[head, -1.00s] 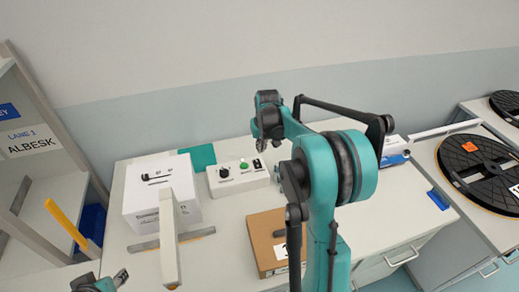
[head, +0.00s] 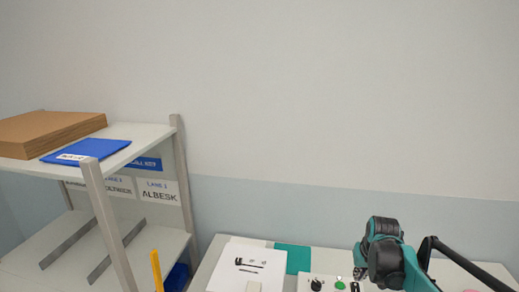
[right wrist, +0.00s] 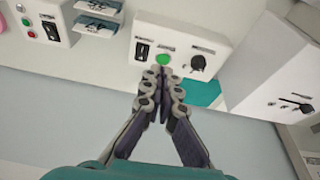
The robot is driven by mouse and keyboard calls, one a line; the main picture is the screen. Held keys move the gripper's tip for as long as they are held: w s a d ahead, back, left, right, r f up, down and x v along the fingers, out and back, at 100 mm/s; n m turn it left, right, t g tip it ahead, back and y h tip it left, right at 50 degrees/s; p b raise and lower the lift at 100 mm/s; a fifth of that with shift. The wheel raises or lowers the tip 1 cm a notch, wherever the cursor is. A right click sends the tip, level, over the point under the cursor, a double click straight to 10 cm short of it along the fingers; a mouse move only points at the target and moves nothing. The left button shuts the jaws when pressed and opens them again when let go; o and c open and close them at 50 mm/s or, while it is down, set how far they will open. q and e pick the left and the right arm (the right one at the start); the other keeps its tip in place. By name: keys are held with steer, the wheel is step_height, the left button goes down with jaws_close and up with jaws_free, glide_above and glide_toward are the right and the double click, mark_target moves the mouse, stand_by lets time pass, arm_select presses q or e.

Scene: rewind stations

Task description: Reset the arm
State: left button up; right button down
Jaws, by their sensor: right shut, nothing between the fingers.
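My right gripper (head: 362,272) hangs at the lower right of the head view, at the end of my teal wrist. In the right wrist view my right gripper (right wrist: 163,75) is shut, with its dark fingers together and nothing between them. Its tips show against the lower edge of a white control box (right wrist: 208,42) with a green button and a dark knob. I cannot tell the gap between them. The control box (head: 306,286) is cut off at the bottom of the head view. My left gripper is not in view.
A white box (head: 235,272) stands left of the control box, with a teal mat (head: 293,258) behind. A shelf (head: 180,200) at left holds a cardboard stack (head: 50,130) and a blue folder (head: 90,149). Another control box (right wrist: 40,22) shows in the right wrist view.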

steer(key=s+a+f+n+t+b, duration=0.1)
steer(key=s+a+f+b, duration=0.1)
steer(key=s+a, duration=0.5)
steer(key=s+a+f+n+t+b, duration=0.1)
steer(key=s+a+f+t+b, duration=0.1)
steer(key=s+a, duration=0.6)
steer(key=s, duration=0.6)
steer(key=shift+s+f+t+y, duration=0.2)
steer(key=shift+t+y, duration=0.1)
steer(key=shift+y, duration=0.1)
